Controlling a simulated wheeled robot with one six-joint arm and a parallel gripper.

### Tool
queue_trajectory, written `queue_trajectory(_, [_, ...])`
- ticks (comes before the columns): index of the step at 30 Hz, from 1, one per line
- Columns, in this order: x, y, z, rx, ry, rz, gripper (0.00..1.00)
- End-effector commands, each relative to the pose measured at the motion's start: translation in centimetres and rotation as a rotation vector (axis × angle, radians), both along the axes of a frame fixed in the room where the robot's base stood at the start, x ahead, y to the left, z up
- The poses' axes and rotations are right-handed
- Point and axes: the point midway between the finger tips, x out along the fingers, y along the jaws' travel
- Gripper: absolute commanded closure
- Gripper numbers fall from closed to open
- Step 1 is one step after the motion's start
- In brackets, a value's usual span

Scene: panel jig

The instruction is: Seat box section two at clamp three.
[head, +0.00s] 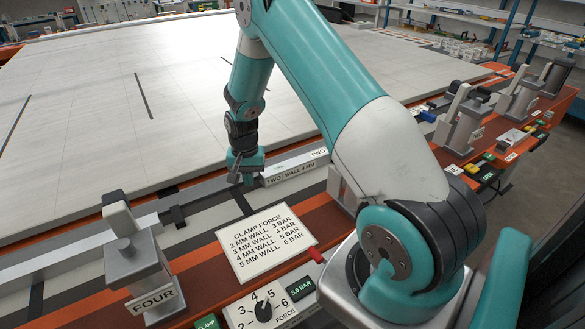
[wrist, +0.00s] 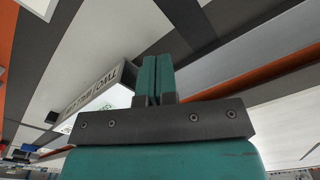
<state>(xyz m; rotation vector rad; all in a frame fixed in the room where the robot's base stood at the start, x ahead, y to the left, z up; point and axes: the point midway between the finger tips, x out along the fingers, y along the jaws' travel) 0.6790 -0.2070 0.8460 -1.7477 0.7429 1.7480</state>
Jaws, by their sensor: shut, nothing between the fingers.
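Box section two, a long grey bar whose label (head: 290,172) reads "TWO WALL 4 MM", lies along the near edge of the white panel in the head view. Its label (wrist: 96,88) shows upside down in the wrist view, left of the fingers. My gripper (head: 245,178) points down at the bar, just left of the label. In the wrist view my gripper (wrist: 158,78) has its two teal fingers together with nothing between them. Whether they touch the bar is unclear. No clamp marked three is readable; a grey clamp part (head: 341,190) is mostly hidden behind my arm.
Clamp four (head: 138,262) stands at left. A clamp force card (head: 266,242) lists 4 mm wall, 5 bar. A force dial (head: 263,311) sits beside a display (head: 301,288) reading 5.0 BAR. More clamps (head: 463,120) stand at right. The large panel (head: 110,110) lies behind.

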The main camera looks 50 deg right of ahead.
Motion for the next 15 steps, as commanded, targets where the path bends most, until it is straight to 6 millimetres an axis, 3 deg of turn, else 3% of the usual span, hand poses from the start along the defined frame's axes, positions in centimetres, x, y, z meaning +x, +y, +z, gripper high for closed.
queue_trajectory(15, [0.0,0.0,3.9,0.000,0.000,0.000,1.00])
